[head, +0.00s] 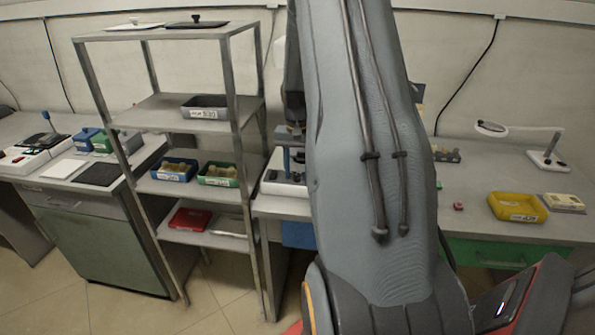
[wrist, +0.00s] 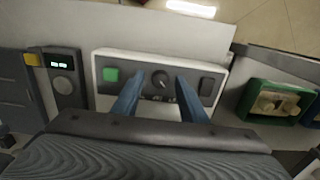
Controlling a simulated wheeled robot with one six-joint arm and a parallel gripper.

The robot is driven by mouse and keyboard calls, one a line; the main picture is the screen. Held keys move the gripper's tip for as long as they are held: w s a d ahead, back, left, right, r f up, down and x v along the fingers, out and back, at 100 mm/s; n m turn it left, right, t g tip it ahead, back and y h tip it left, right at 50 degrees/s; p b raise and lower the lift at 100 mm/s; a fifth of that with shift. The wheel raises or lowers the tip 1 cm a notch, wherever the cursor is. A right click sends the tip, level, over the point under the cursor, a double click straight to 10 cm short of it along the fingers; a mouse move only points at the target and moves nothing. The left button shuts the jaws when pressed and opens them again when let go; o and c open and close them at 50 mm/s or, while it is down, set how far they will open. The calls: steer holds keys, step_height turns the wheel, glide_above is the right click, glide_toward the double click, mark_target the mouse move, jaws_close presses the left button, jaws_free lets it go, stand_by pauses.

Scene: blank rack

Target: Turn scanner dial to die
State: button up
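A grey control panel in a white housing (wrist: 98,82) lies under my gripper in the wrist view. It carries a round dark dial (wrist: 159,79) with a light pointer mark, a green square button (wrist: 111,74) to the left and a dark switch (wrist: 207,87) to the right. My gripper (wrist: 157,82) is open, its two blue fingers on either side of the dial with gaps visible. Whether the fingertips are level with the dial I cannot tell. The dial's labels are too small to read. In the head view the white device (head: 283,187) is partly hidden by my arm.
A second device with a lit display (wrist: 60,61) and a round knob (wrist: 64,87) stands left in the wrist view. A green bin (wrist: 249,101) is to the right. In the head view, the metal rack (head: 235,95) stands close left of my gripper; a yellow tray (head: 498,207) lies right.

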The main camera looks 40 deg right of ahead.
jaws_close()
steer(key=shift+m, duration=0.3)
steer(key=m, duration=0.3)
steer(key=shift+m, duration=0.3)
steer(key=shift+r+m, duration=0.1)
steer(key=shift+m, duration=2.1)
steer(key=shift+w, duration=0.1)
steer(key=shift+o, duration=0.6)
jaws_free()
